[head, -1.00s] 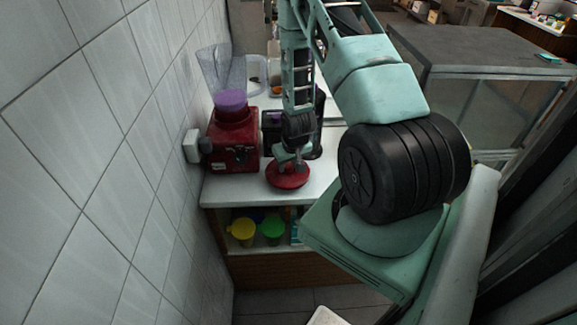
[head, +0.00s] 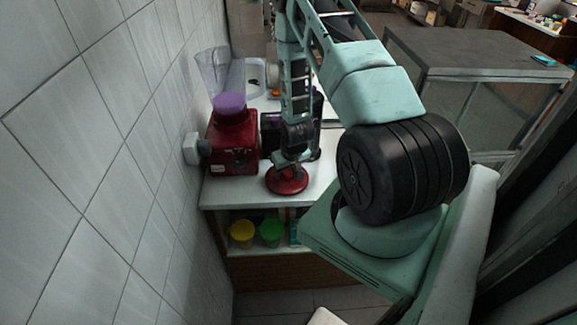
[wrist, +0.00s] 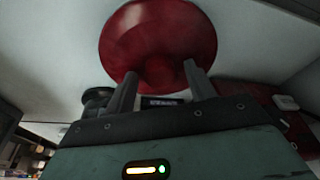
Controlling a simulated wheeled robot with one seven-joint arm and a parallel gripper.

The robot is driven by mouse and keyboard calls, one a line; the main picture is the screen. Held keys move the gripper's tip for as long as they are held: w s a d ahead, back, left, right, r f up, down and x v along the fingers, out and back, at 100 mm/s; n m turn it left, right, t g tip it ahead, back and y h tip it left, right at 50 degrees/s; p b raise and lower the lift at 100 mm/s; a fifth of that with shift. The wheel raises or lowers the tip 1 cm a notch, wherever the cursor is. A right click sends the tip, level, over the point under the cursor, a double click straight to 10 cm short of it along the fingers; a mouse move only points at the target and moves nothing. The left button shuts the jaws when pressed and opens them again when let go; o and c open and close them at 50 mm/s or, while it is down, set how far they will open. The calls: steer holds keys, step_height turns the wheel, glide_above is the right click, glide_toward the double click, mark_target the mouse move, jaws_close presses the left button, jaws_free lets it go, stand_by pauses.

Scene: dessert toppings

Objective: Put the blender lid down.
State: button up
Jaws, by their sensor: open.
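The blender lid (head: 287,184) is a round, dark red disc that appears to lie flat on the white counter (head: 228,194), close to its front edge. In the wrist view the lid (wrist: 150,32) fills the top middle, with its small knob towards me. My gripper (head: 288,166) is right over the lid, pointing down. In the wrist view the two fingers of my gripper (wrist: 160,73) stand apart on either side of the knob. I see gaps beside the knob, but light contact is hard to rule out.
A red blender base (head: 232,150) with a purple top stands left of the lid, against the tiled wall. A clear container (head: 214,72) is behind it. Yellow (head: 242,233) and green (head: 271,233) cups sit on the shelf below. Dark items stand just behind my gripper.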

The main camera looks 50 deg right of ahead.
mark_target(291, 184)
steer(key=b+v, duration=0.4)
steer(key=v, duration=0.8)
steer(key=w+a+r+n+y, duration=0.1)
steer(key=a+r+n, duration=0.3)
steer(key=a, duration=0.8)
steer(key=w+a+r+n+y, duration=0.1)
steer(key=a+r+n, duration=0.1)
steer(key=a+r, duration=0.65)
steer(key=s+a+r+n+g, duration=0.1)
steer(key=s+a+r+n, duration=0.2)
steer(key=s+a, duration=0.5)
steer(key=s+a+r+n+g, duration=0.1)
steer(key=s+a+r+n, duration=0.2)
steer(key=s+a, duration=0.5)
steer(key=a+n, duration=0.1)
steer(key=a, duration=0.1)
steer(key=shift+s+a+g, duration=0.15)
steer(key=shift+a+g, duration=0.15)
steer(key=shift+a, duration=0.05)
step_height(291, 184, down, 8)
steer(key=b, duration=0.7)
steer(key=shift+r, duration=0.2)
